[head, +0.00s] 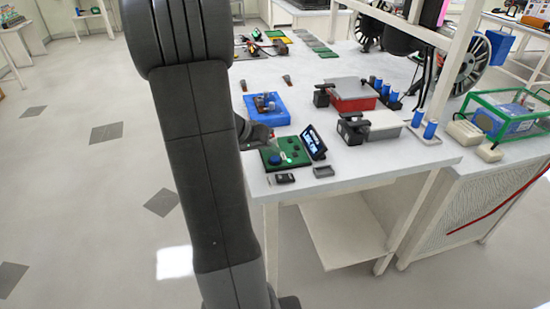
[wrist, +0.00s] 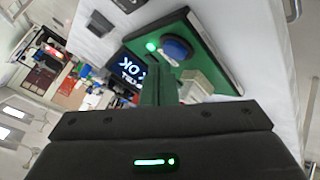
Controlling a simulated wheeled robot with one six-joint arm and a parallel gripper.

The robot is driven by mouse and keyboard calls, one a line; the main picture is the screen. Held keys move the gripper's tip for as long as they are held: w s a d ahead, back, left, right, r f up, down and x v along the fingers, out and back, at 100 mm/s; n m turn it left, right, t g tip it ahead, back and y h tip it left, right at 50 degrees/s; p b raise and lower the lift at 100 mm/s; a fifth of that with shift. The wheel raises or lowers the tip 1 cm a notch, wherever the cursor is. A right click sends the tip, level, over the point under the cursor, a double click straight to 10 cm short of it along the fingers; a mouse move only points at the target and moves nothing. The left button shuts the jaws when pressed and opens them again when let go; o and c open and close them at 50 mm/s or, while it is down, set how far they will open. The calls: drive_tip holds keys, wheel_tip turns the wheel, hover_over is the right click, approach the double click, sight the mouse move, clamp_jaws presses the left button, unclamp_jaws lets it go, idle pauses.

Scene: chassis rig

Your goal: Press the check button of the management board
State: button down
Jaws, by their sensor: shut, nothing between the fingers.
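The management board (head: 291,157) is a green plate near the table's front corner. It also shows in the wrist view (wrist: 214,66). A round blue button (wrist: 176,48) sits on it, beside a lit green light (wrist: 151,46); which button is the check button I cannot tell. The dark screen (head: 313,142) stands tilted at the board's edge and shows "OK" in the wrist view (wrist: 137,72). My gripper (wrist: 160,72) is shut and empty, over the board next to the blue button. In the head view my arm partly hides it; contact with the board cannot be told.
A blue tray (head: 268,117) with parts lies behind the board. Small dark items (head: 284,178) lie at the front edge. The floor at left is open.

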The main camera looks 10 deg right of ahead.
sight(272, 160)
drive_tip(key=shift+r, duration=0.1)
drive_tip(key=shift+r+p, duration=1.2)
drive_tip(key=shift+r, duration=1.35)
drive_tip(key=shift+f, duration=0.2)
drive_tip(key=shift+f+b, duration=0.45)
drive_tip(key=shift+f, duration=0.2)
drive_tip(key=shift+r+p, duration=0.15)
drive_tip(key=shift+p, duration=0.6)
drive_tip(key=shift+r+p, duration=0.1)
drive_tip(key=shift+p, duration=0.75)
drive_tip(key=shift+p, duration=1.25)
